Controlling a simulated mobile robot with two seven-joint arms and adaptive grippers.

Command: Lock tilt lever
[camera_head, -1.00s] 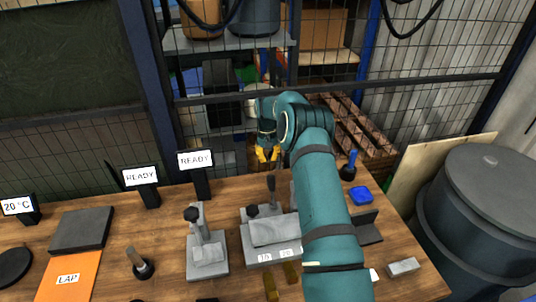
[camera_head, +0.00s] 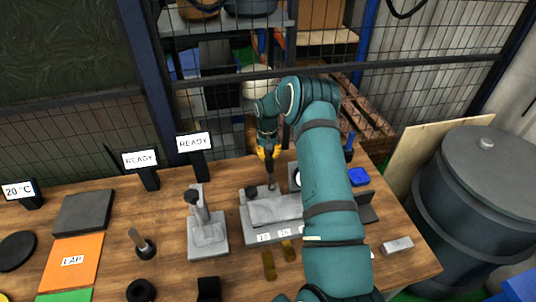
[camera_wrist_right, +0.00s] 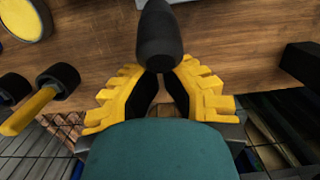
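The tilt lever (camera_head: 271,180) stands up from the grey fixture (camera_head: 257,229), which has a grey block on top and small white labels on its front. My right gripper (camera_head: 269,153) is above the fixture, at the lever's upper end, fingers pointing down. In the right wrist view the lever's dark rounded handle (camera_wrist_right: 160,38) lies at and just beyond the tips of the yellow fingers (camera_wrist_right: 160,78). My left gripper is not in view.
A grey stand with a black knob (camera_head: 207,231) is left of the fixture. A blue block (camera_head: 358,177) and a dark angle plate (camera_head: 366,208) lie to the right, beside my right arm. READY signs (camera_head: 194,143) and wire mesh line the back.

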